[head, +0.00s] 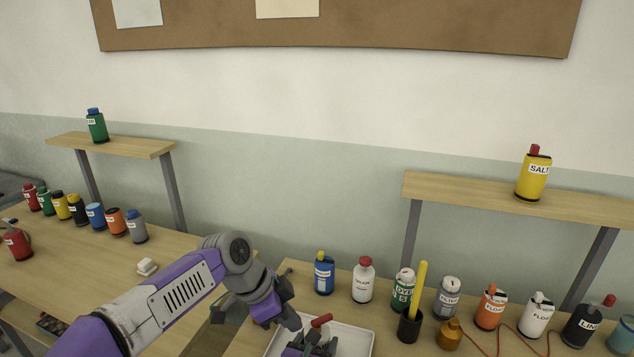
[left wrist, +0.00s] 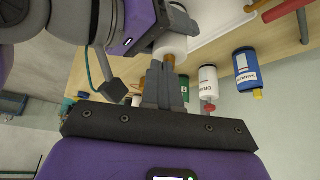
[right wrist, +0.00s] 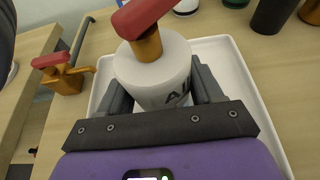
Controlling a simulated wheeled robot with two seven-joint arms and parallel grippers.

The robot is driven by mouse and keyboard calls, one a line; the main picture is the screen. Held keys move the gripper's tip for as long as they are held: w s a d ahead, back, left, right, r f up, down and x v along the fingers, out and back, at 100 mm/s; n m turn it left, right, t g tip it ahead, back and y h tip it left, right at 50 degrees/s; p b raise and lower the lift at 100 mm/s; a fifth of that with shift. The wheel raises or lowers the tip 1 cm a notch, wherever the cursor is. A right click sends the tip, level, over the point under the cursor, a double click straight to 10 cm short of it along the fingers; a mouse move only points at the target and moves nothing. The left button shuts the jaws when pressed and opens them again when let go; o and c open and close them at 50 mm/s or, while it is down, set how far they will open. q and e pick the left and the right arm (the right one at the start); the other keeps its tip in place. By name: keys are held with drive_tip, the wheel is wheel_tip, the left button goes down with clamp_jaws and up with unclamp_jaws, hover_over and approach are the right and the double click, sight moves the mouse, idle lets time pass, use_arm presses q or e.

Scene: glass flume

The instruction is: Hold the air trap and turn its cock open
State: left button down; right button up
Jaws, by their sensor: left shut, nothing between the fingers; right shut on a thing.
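The air trap (right wrist: 160,75) is a white cylinder with a brass cock (right wrist: 147,46) and a red handle (right wrist: 145,14) on top. My right gripper (right wrist: 165,95) is shut around its body, with a finger on each side. The red handle also shows in the head view (head: 321,321), where most of the trap is hidden. My left gripper (head: 291,321) is shut and empty beside the trap. In the left wrist view its closed fingertips (left wrist: 165,65) are close to the brass part and white body (left wrist: 171,46); I cannot tell whether they touch.
A white tray (head: 360,338) lies under the trap. Another brass fitting with a red handle (right wrist: 65,76) stands left of the tray in the right wrist view. Several labelled bottles, a dark cup (head: 410,326) and a brass weight (head: 450,334) line the bench to the right.

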use_arm(q)
drive_tip(key=shift+r, duration=1.75)
drive_tip(key=w+a+f, duration=0.1)
drive_tip(key=w+f, duration=0.3)
drive_tip(key=f, duration=0.2)
drive_tip(key=shift+s+d, duration=0.2)
drive_tip(key=shift+d, duration=0.3)
idle(0.6)
drive_tip(key=shift+s, duration=0.2)
drive_tip(key=shift+s, duration=0.65)
drive_tip(key=shift+s+d, duration=0.15)
drive_tip(key=shift+s, duration=0.3)
drive_tip(key=shift+s+d, duration=0.2)
drive_tip(key=shift+s, duration=0.15)
